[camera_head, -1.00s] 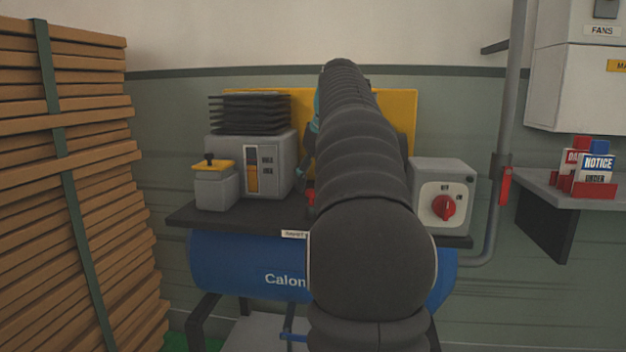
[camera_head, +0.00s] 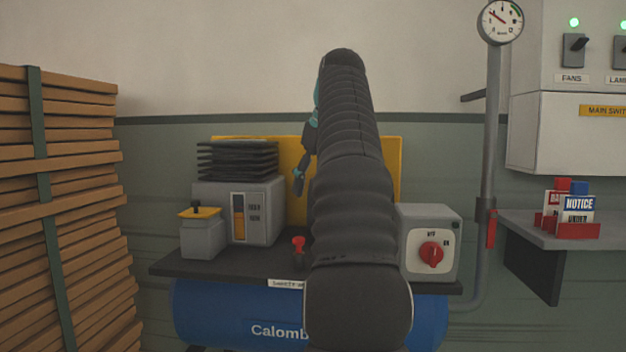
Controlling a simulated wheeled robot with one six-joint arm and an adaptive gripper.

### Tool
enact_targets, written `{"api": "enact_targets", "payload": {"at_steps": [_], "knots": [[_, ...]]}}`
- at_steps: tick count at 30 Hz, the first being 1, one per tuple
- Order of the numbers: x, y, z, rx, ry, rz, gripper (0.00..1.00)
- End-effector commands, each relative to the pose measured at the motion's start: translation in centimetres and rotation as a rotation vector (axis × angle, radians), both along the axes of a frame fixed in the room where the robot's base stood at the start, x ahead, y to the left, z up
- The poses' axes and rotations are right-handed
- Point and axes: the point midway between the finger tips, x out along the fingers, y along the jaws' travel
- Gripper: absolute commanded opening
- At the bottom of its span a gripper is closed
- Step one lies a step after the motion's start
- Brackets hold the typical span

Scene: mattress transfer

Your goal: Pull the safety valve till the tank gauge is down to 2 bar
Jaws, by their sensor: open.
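A small red-topped valve (camera_head: 298,246) stands on the dark top plate of the blue tank (camera_head: 235,318), just left of my arm. A label sits on the plate's front edge below it. My gripper (camera_head: 300,182) hangs above the valve, apart from it. It is partly hidden behind my arm and too small to show its fingers well. A round white gauge (camera_head: 502,22) with a red needle sits on top of the grey pipe at the upper right; its figures are too small to read. I cannot tell whether it is the tank's gauge.
A grey motor box (camera_head: 240,208) with black fins and a yellow-topped canister (camera_head: 203,235) stand left of the valve. A switch box with a red knob (camera_head: 431,254) stands right. Stacked slats (camera_head: 75,200) rise at the far left; a shelf (camera_head: 545,232) juts out right.

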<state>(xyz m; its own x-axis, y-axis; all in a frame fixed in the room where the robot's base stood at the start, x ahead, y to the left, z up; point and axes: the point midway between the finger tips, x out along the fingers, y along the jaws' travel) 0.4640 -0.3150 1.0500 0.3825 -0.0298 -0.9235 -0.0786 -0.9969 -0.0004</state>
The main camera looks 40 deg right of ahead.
Motion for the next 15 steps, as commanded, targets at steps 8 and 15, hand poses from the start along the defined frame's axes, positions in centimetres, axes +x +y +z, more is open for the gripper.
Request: {"api": "enact_targets", "payload": {"at_steps": [8,15], "knots": [[-0.42,0.06,0.82,0.000,0.001,0.001,0.52],[-0.45,0.07,0.86,0.000,0.001,0.000,0.52]]}}
